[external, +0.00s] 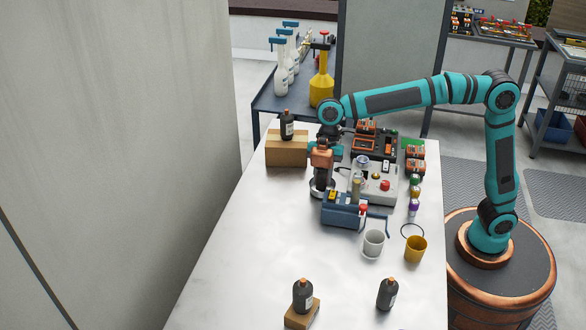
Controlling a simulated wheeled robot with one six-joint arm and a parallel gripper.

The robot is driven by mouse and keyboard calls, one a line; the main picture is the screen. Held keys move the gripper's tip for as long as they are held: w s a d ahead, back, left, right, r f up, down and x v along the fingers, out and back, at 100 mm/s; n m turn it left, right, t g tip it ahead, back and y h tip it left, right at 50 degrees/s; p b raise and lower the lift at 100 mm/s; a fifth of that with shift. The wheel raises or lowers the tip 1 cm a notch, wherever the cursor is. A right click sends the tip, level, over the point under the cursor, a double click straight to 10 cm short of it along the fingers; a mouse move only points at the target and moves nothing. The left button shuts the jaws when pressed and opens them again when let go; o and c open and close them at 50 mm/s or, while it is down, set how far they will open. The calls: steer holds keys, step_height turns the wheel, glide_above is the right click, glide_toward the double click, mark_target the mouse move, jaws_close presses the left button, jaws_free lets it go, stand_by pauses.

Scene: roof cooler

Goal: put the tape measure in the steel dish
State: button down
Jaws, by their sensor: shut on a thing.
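My gripper (321,178) points down at the far middle of the white table, right above the steel dish (313,192). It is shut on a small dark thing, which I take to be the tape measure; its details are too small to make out. The fingers hide part of the dish. I cannot tell whether the held thing touches the dish.
A cardboard box (287,153) with a dark bottle (287,124) on it stands left of the gripper. A blue box (342,213) is close in front of the dish; a grey device (376,190) is to the right. White (373,244) and yellow (415,249) cups stand nearer.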

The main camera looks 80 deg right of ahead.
steer(key=shift+f, duration=0.5)
steer(key=c, duration=1.1)
jaws_free()
steer(key=shift+r, duration=0.3)
steer(key=v, duration=1.2)
steer(key=shift+r, duration=0.25)
